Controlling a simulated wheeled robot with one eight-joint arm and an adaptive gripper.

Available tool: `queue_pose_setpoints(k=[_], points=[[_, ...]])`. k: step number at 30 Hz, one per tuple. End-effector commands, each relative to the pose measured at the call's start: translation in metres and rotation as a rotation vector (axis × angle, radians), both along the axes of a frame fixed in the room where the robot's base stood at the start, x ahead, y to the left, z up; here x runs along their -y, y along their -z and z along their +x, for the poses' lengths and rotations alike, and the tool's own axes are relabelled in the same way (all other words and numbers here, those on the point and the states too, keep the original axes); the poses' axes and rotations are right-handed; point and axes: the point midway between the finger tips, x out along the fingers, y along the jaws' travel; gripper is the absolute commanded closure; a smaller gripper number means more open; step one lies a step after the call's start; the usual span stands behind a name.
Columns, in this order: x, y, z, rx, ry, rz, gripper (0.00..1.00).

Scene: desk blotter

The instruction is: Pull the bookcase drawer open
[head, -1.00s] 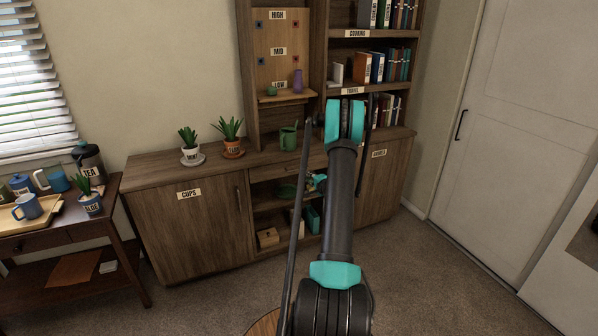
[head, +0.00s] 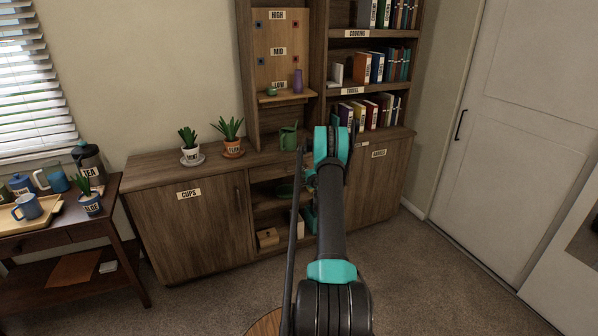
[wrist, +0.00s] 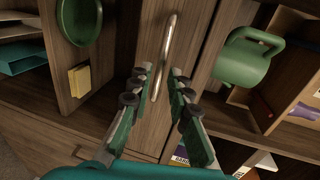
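The bookcase drawer (head: 265,174) is a brown wooden front under the countertop, above the open middle shelves. It looks shut, and my arm hides part of it in the head view. In the wrist view the drawer front (wrist: 203,62) carries a long metal bar handle (wrist: 167,50). My gripper (wrist: 159,72) is open, with one finger on each side of the lower part of the handle as pictured. I cannot tell whether either finger touches it. In the head view my gripper is mostly hidden behind my arm.
A green watering can (wrist: 243,58) stands on the counter above the drawer. A green bowl (wrist: 80,18) sits on the open shelf below. The CUPS cabinet door (head: 190,230) is shut at left. Open carpet (head: 430,280) lies at right.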

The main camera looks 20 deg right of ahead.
Motion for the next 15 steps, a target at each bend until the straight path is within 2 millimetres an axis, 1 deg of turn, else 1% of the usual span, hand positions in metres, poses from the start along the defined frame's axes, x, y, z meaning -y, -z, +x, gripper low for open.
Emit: queue_pose_setpoints(k=[1,3,6,10,15], points=[[-0.001,0.002,0.009,0.000,-0.001,-0.001,0.82],[-0.001,0.004,0.019,0.000,-0.001,-0.001,0.82],[-0.001,0.006,0.030,0.000,0.000,-0.001,0.82],[-0.001,0.008,0.037,0.000,0.000,0.000,0.82],[-0.001,0.008,0.040,0.000,0.000,0.000,0.82]])
